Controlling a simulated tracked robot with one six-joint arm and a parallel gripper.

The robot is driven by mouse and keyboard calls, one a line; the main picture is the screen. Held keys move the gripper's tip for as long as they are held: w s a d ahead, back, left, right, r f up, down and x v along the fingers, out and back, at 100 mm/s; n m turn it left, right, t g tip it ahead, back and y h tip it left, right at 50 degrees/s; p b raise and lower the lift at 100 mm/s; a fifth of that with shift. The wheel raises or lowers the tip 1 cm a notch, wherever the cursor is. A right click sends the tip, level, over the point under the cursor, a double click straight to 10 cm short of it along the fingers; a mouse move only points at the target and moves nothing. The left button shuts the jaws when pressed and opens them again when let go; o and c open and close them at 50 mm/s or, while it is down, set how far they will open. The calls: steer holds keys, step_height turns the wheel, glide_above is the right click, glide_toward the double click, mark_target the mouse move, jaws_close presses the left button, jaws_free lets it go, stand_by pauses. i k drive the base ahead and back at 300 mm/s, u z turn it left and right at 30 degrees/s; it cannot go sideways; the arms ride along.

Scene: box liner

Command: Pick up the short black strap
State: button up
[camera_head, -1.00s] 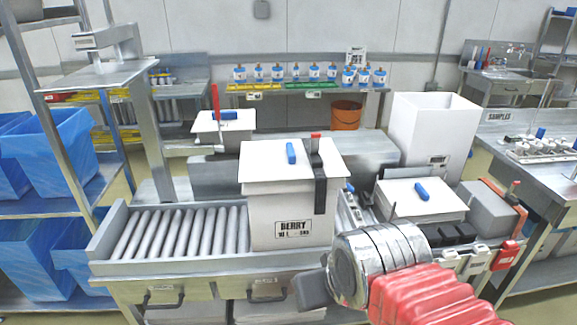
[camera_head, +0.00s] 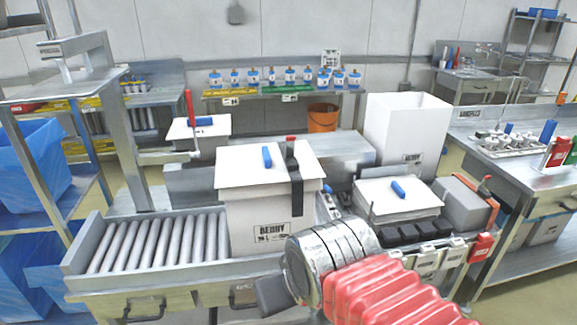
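A short black strap (camera_head: 297,192) lies over the lid of the white box labelled BERRY (camera_head: 262,225) and hangs down its front near the right corner. A red-tipped piece stands at its upper end. A blue handle (camera_head: 267,157) sits on the same lid. My gripper (camera_head: 272,297) shows only in part, as a dark end beyond the silver wrist and red sleeve. It is in front of and below the box, apart from the strap. Its fingertips cannot be made out, nor whether it is open.
The box stands at the right end of a roller conveyor (camera_head: 150,243). To the right are a lower white lidded box (camera_head: 400,200), several black blocks (camera_head: 408,232) and a tall open white bin (camera_head: 405,135). Blue-lined bins (camera_head: 35,165) stand on the left shelves.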

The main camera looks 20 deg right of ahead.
mark_target(291, 164)
steer(key=z, duration=0.05)
steer(key=i, duration=0.95)
steer(key=u, duration=0.05)
